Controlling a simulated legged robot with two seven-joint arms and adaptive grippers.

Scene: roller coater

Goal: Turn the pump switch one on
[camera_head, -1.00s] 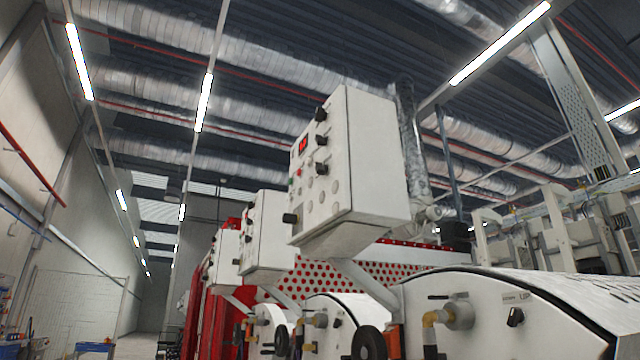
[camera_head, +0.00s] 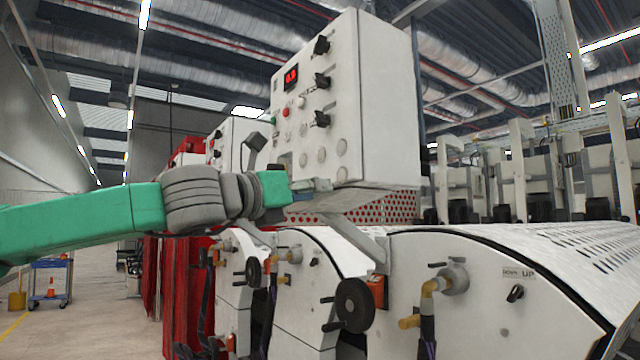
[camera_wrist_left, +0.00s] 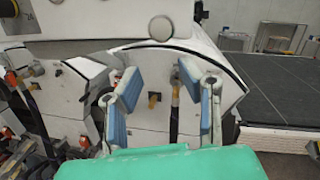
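A white control box (camera_head: 385,105) stands right of centre in the head view. Its left-facing panel carries a red digital display (camera_head: 291,77), several black knobs, including a middle knob (camera_head: 321,81) and a lower knob (camera_head: 320,119), and small buttons. No readable label shows which one is pump switch one. My left gripper (camera_head: 290,160) is at the panel's lower part, partly covering its bottom edge. In the left wrist view, the left gripper (camera_wrist_left: 160,78) has its blue-padded fingers spread with nothing held between them. Whether it touches the box cannot be told. My right gripper is out of view.
White rounded machine housings (camera_head: 440,290) lie below the box, with a black handwheel (camera_head: 353,304) and a yellow fitting (camera_head: 430,288). A second control box (camera_head: 228,140) stands behind my left gripper. Open floor (camera_head: 90,325) lies at the left.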

